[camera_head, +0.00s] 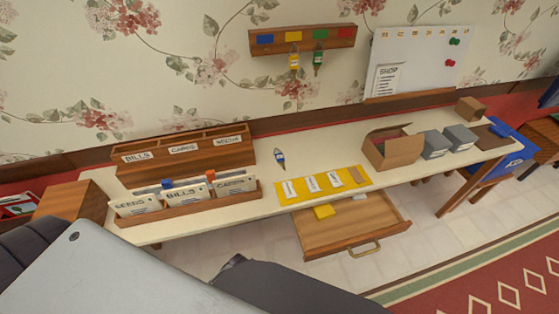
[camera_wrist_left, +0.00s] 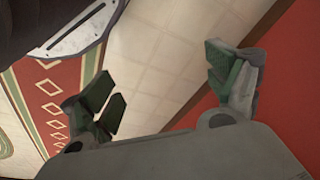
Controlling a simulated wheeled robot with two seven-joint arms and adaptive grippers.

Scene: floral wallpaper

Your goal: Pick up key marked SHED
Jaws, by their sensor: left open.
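A blue-tagged key (camera_head: 279,158) lies on the white table, left of centre. A yellow-tagged key (camera_head: 294,62) and a green-tagged key (camera_head: 318,58) hang from the wooden wall rack (camera_head: 345,37), each below a patch of its colour. The writing on the tags is too small to read, so I cannot tell which is marked SHED. My left gripper (camera_wrist_left: 165,90) is open and empty in the left wrist view, above the floor and away from the keys. In the head view my grey arm covers the lower left. My right gripper is not in view.
An open drawer (camera_head: 338,231) juts out below the table. Card boxes (camera_head: 188,205) and a wooden sorter (camera_head: 220,155) fill the table's left. A yellow mat (camera_head: 357,172) with white labels lies at the front edge. An open carton (camera_head: 397,152) stands at right.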

